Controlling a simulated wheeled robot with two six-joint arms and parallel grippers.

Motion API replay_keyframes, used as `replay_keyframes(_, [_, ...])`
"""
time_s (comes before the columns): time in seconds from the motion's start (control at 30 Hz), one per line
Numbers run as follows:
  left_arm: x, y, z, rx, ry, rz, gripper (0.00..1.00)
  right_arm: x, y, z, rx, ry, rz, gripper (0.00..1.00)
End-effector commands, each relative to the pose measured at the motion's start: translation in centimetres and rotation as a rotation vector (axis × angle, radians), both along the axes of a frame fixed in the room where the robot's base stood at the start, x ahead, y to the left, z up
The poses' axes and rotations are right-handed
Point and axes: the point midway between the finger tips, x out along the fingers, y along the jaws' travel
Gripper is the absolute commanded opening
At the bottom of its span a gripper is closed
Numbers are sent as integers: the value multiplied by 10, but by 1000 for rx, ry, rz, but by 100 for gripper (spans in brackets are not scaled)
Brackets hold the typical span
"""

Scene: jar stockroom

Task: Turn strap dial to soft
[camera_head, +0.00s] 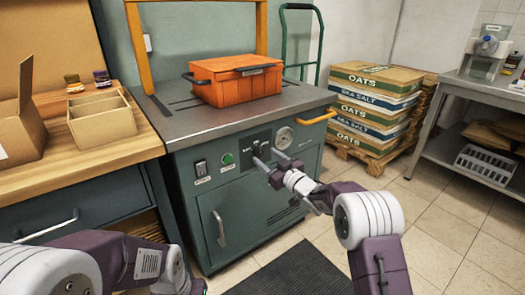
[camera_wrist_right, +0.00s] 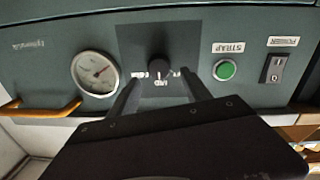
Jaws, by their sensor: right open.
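The strap dial (camera_wrist_right: 159,66) is a dark round knob on a dark plate on the green machine's front. Small white labels sit around it; one looks like MED, the others are too small to read surely. In the wrist view the picture is upside down, and I cannot tell the dial's setting. My right gripper (camera_head: 268,158) is open at the dial plate (camera_head: 262,142). In the wrist view its fingers (camera_wrist_right: 160,93) stand spread on either side of the dial; I cannot tell whether they touch it. My left arm shows at the lower left, its gripper out of view.
A pressure gauge (camera_head: 284,137), a green STRAP button (camera_head: 228,159) and a power switch (camera_head: 201,168) flank the dial. An orange crate (camera_head: 236,80) is on the machine top. A yellow handle (camera_head: 317,117) juts out at the machine's right.

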Motion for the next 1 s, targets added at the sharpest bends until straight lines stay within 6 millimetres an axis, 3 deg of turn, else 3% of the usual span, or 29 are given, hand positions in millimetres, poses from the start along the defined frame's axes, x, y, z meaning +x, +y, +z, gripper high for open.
replay_keyframes(0.03, [-1,0,-13,0,4,0,36,7,5,-9,1,-1,0,57])
replay_keyframes(0.1, [-1,0,-16,0,4,0,36,15,10,-8,1,-1,0,57])
replay_keyframes(0.53, [-1,0,-19,0,3,0,36,27,17,-5,1,3,-1,57])
replay_keyframes(0.57, [-1,0,-19,0,3,0,36,27,17,-5,1,3,-1,51])
replay_keyframes(0.73, [-1,0,-19,0,3,0,36,26,17,-5,1,3,-1,4])
replay_keyframes(0.77, [-1,0,-19,0,3,0,36,26,17,-5,1,3,-1,0])
replay_keyframes(1.0, [-1,0,-20,0,3,0,36,26,17,-5,-15,-9,-1,0])
